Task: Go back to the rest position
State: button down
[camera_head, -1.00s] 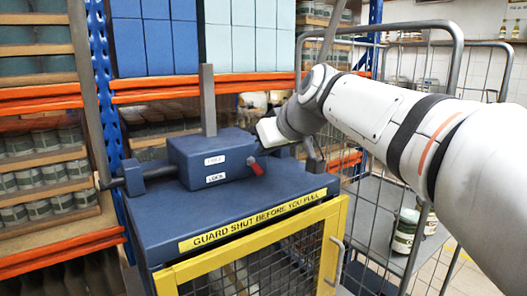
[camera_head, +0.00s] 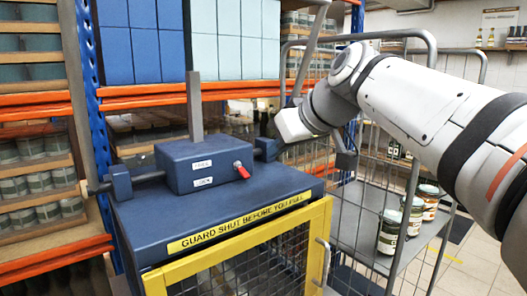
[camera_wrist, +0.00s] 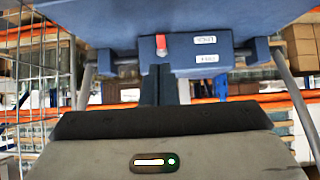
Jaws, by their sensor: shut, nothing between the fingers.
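My gripper (camera_head: 292,125) is at the end of the white arm, in the air at the right of the blue bench top. It holds nothing. Its fingertips are not clear in the head view. In the wrist view the dark gripper body (camera_wrist: 160,122) fills the bottom, with a small green light. The blue block (camera_head: 205,165), with two labels and a red lever (camera_head: 242,170), sits on the bench apart from my gripper. It shows upside down in the wrist view (camera_wrist: 190,52).
A grey post (camera_head: 195,105) rises by the block. The yellow mesh guard (camera_head: 240,247) fronts the bench. A wire cage trolley (camera_head: 375,205) with several jars (camera_head: 390,232) stands at right, below my arm. Orange-beamed racks (camera_head: 150,97) stand behind and at left. Tiled floor shows at far right.

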dwell(0.3)
jog(key=s+d+f+m+g+h+p, duration=0.1)
jog(key=s+d+f+m+h+p, duration=0.1)
jog(key=s+f, duration=0.4)
jog(key=s+d+f+m+g+h+p, duration=0.2)
jog(key=s+d+f, duration=0.3)
jog(key=f, duration=0.6)
jog(key=s+d+f+m+g+h+p, duration=0.1)
jog(key=s+d+f+m+g+p, duration=0.1)
jog(key=s+f, duration=0.4)
notch_tip(320, 180, down, 3)
jog(key=shift+s+d+r+m+h+p, duration=0.2)
jog(key=shift+s+d+m+h+p, duration=0.3)
jog(key=shift+d, duration=0.45)
jog(key=shift+w, duration=0.15)
jog(key=c, duration=2.2)
grip_release()
